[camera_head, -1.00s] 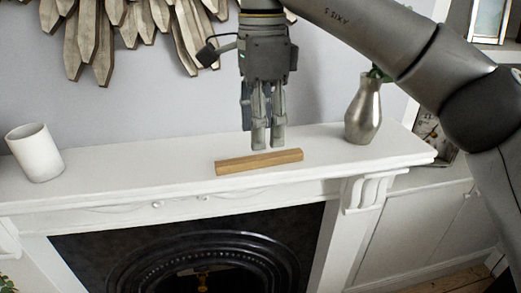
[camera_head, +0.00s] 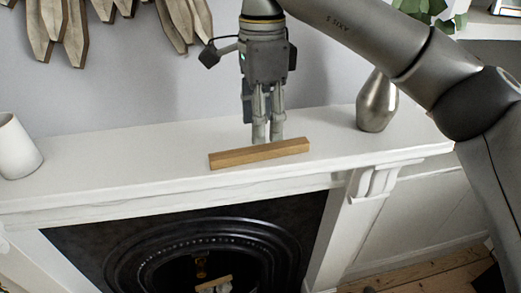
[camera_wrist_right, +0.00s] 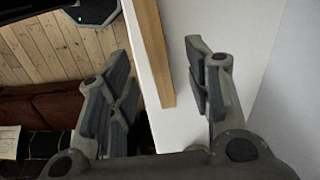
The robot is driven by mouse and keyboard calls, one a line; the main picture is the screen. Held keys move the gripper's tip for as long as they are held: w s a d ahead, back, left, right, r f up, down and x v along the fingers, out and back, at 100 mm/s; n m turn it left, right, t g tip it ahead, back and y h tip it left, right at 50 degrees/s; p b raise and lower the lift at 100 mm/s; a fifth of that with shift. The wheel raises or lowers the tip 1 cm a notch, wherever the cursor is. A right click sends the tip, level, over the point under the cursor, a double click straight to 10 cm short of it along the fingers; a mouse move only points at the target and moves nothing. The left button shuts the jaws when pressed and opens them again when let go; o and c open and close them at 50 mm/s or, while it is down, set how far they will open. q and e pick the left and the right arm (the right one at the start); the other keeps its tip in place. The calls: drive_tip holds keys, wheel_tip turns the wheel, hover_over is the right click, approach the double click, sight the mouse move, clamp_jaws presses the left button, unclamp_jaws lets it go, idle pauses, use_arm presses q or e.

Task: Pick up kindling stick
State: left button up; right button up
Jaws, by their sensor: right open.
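The kindling stick (camera_head: 259,153) is a light brown wooden bar lying on the white mantel shelf, near its front edge. My right gripper (camera_head: 267,141) points down just behind the middle of the stick in the head view, its fingertips partly hidden by it. In the right wrist view the stick (camera_wrist_right: 152,48) runs between the two open fingers of my right gripper (camera_wrist_right: 165,75), beyond them. I cannot tell whether the fingertips touch it. My left gripper is not in view.
A white mantel shelf (camera_head: 120,171) holds a white cup (camera_head: 16,148) at the left and a silver vase (camera_head: 377,103) at the right. Below is a black fireplace (camera_head: 190,240). Wooden wall decor (camera_head: 70,30) hangs behind. The shelf between cup and stick is clear.

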sight(260, 148)
drive_tip(key=shift+f, duration=0.35)
drive_tip(key=f, duration=0.1)
drive_tip(key=f+p, duration=0.2)
drive_tip(key=shift+s+a+f, duration=0.1)
drive_tip(key=shift+s+f, duration=0.05)
drive_tip(key=shift+s, duration=0.15)
drive_tip(key=shift+f, duration=0.55)
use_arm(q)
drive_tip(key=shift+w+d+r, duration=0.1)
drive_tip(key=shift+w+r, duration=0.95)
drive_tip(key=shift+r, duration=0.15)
use_arm(e)
drive_tip(key=shift+w, duration=0.1)
drive_tip(key=shift+c, duration=1.1)
clamp_jaws()
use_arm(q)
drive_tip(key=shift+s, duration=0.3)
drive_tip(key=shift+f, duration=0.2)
use_arm(e)
drive_tip(key=shift+r, duration=0.1)
